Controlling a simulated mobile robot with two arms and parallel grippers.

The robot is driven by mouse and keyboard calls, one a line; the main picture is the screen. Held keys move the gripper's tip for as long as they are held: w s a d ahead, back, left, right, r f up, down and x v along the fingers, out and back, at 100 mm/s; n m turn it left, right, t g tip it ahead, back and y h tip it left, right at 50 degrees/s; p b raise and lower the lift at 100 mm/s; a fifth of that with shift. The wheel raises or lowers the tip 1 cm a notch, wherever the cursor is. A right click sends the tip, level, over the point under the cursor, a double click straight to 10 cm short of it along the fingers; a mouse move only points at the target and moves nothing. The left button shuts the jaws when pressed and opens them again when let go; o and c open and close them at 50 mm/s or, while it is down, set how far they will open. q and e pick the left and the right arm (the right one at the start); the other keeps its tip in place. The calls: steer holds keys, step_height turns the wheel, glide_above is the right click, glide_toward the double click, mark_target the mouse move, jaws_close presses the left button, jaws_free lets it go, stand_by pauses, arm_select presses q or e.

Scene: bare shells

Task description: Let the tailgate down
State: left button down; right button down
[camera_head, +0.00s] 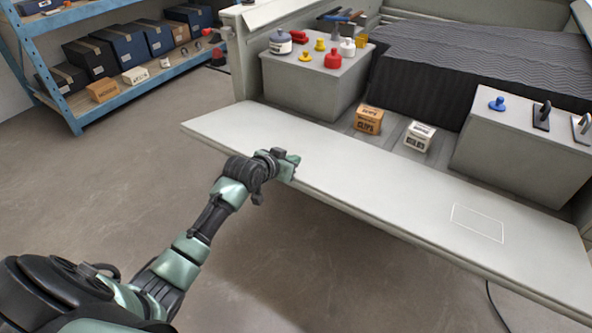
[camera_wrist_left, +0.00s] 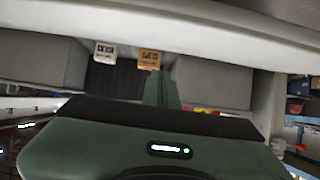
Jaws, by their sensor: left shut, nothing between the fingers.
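The tailgate (camera_head: 370,195) is a long pale panel, lying down about level and reaching out from the open cargo bed in the head view. A thin white rectangle is outlined on its right part. In the left wrist view a pale band, likely the tailgate (camera_wrist_left: 230,28), crosses the top. My left gripper (camera_head: 293,163) is at the tailgate's outer edge, left of its middle; I cannot tell whether it touches. It is shut and empty, and its green fingers (camera_wrist_left: 161,90) also show in the left wrist view. My right gripper is in neither view.
On the bed floor stand an orange-brown box (camera_head: 368,120) and a white box (camera_head: 418,137), between two grey wheel housings bearing small items. A blue shelf (camera_head: 75,120) with boxes stands at the back left. The floor (camera_head: 110,190) left of the tailgate is clear.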

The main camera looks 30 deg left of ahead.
arm_select(q)
steer(key=x, duration=0.3)
steer(key=shift+w+f, duration=0.1)
steer(key=shift+f, duration=0.05)
steer(key=f, duration=0.1)
steer(key=s+f, duration=0.1)
steer(key=shift+f, duration=0.25)
steer(key=shift+s+f+p, duration=0.2)
steer(key=shift+f+p, duration=0.1)
steer(key=shift+f, duration=0.25)
step_height(320, 180, down, 9)
steer(key=s+t+b, duration=0.1)
steer(key=s+b, duration=0.1)
steer(key=b, duration=0.5)
steer(key=shift+s, duration=0.25)
steer(key=shift+a+r, duration=0.1)
steer(key=shift+r, duration=0.15)
